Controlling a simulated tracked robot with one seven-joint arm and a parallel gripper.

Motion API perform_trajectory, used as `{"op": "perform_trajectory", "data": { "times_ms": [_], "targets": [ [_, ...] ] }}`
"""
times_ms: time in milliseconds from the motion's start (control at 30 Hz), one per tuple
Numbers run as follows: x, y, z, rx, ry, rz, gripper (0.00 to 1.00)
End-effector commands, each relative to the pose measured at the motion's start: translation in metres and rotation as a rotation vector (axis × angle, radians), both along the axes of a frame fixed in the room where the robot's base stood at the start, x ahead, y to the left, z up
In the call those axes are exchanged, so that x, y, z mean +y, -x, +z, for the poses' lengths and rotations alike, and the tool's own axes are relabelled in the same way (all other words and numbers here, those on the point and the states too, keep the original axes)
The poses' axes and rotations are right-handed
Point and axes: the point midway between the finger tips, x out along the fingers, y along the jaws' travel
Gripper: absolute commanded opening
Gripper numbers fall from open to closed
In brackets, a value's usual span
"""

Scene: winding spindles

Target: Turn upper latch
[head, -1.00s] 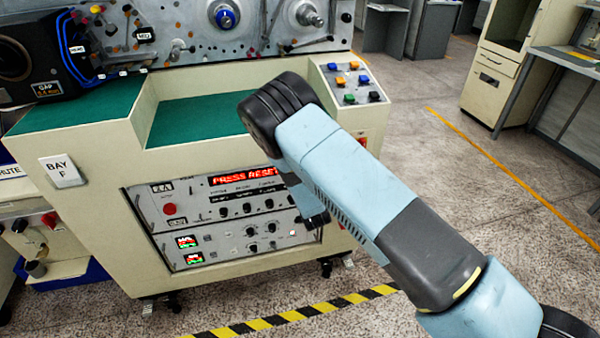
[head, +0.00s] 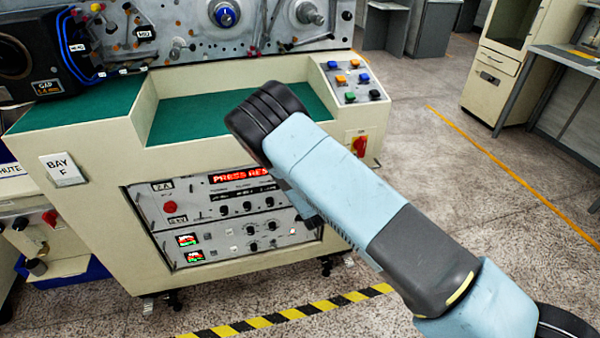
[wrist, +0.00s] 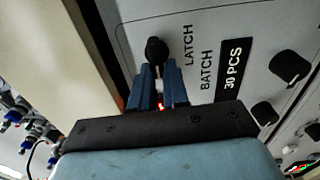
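In the wrist view, a small lever with a black rounded knob (wrist: 156,50) and a pale stem stands on a grey panel (wrist: 205,20) beside the printed word LATCH. My gripper (wrist: 158,75) has its two blue fingers close together at the lever, one on each side of the stem. The knob shows beyond the fingertips. Whether the fingers press on the stem is unclear. A small red light glows between them. In the head view, my arm hides the gripper and the lever in front of the machine's control panel (head: 165,228).
In the wrist view, black knobs (wrist: 291,67) and a BATCH 30 PCS label (wrist: 233,68) lie right of the lever. A cream panel edge (wrist: 50,45) is on the left. In the head view, a red display (head: 240,175) is partly covered, and a red switch (head: 360,145) sits at the cabinet's right.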

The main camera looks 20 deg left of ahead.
Motion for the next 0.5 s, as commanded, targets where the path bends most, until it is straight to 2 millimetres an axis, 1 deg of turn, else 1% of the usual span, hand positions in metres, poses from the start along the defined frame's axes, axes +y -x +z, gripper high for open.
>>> {"op": "perform_trajectory", "data": {
  "times_ms": [33,233,500],
  "targets": [
    [-0.0021,-0.0004,-0.0019,0.002,0.004,-0.003,0.18],
    [-0.0010,0.0000,-0.0010,0.002,0.001,-0.001,0.38],
    [-0.0007,0.0012,-0.0005,0.001,0.000,0.001,0.38]
  ]
}}
